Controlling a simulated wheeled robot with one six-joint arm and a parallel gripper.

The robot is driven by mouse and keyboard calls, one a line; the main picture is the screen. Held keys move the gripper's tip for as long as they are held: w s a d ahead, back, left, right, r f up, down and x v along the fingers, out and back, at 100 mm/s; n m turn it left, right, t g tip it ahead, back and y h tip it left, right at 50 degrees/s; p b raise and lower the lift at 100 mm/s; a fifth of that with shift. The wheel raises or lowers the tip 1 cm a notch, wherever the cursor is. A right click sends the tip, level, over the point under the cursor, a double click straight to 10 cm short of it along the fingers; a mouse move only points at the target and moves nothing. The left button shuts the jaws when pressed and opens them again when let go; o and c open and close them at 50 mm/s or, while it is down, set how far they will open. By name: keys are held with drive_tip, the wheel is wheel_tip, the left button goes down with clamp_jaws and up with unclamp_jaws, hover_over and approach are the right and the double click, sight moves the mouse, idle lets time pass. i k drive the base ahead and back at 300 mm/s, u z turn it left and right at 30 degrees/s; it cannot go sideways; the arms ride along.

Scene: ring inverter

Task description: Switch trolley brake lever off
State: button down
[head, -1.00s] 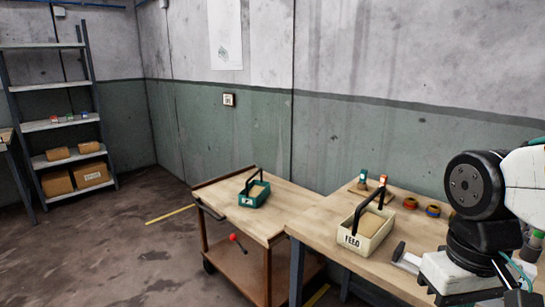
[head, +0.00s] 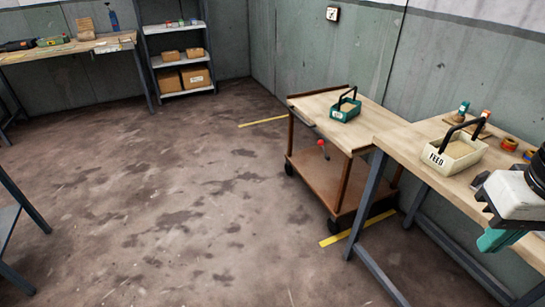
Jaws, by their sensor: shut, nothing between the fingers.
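The trolley (head: 345,195) stands in the middle right of the head view, with a wooden top, brown lower shelf and dark wheels. Its brake lever (head: 322,145) has a red knob and sticks out from the near side under the top. I cannot tell its setting from its angle. My gripper (head: 481,182) is at the right edge, over the workbench, shut and empty. It is well apart from the lever, to its right.
A teal tote (head: 345,111) sits on the trolley top. The workbench (head: 410,150) adjoins the trolley's right side and holds a cream FEED tote (head: 455,153) and tape rolls (head: 509,144). Yellow strips (head: 357,229) mark the floor. The floor left of the trolley is clear.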

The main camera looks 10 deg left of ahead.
sight(320, 142)
drive_tip(key=z, duration=0.15)
drive_tip(key=k, duration=0.2)
drive_tip(key=u, duration=1.4)
drive_tip(key=i, duration=0.75)
drive_tip(key=z, duration=0.6)
drive_tip(key=i, duration=0.85)
drive_tip(key=z, duration=0.8)
